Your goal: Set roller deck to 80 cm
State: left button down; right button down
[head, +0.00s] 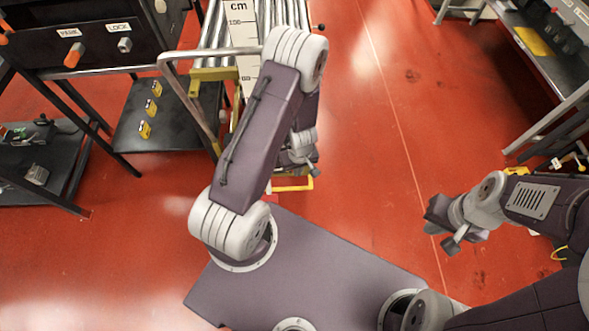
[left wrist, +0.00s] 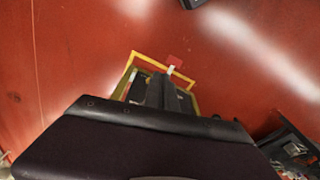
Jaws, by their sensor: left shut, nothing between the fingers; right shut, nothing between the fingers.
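The roller deck (head: 211,35) shows at the top of the head view, with metal rollers and a bent grey handle rail (head: 205,52). Beside the rollers is an upright white cm scale (head: 243,25), on which 100 reads clearly and a lower mark near 80 is partly covered by my left arm. I cannot see a height pointer against it. My left gripper (head: 308,168) is shut and empty, partly hidden by my forearm, near a yellow frame (head: 293,186). My right gripper (head: 440,228) is shut, empty, over open floor.
A dark panel (head: 95,42) with PARK and LOCK labels stands at the upper left. A dark shelf (head: 165,125) below it holds several yellow items. A grey-framed bench (head: 548,65) stands at the upper right. The red floor (head: 385,110) between is clear.

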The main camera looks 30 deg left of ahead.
jog(key=shift+f, duration=0.2)
notch_tip(320, 180, up, 8)
jog(key=p, duration=0.8)
jog(key=shift+f, duration=0.1)
dwell(0.5)
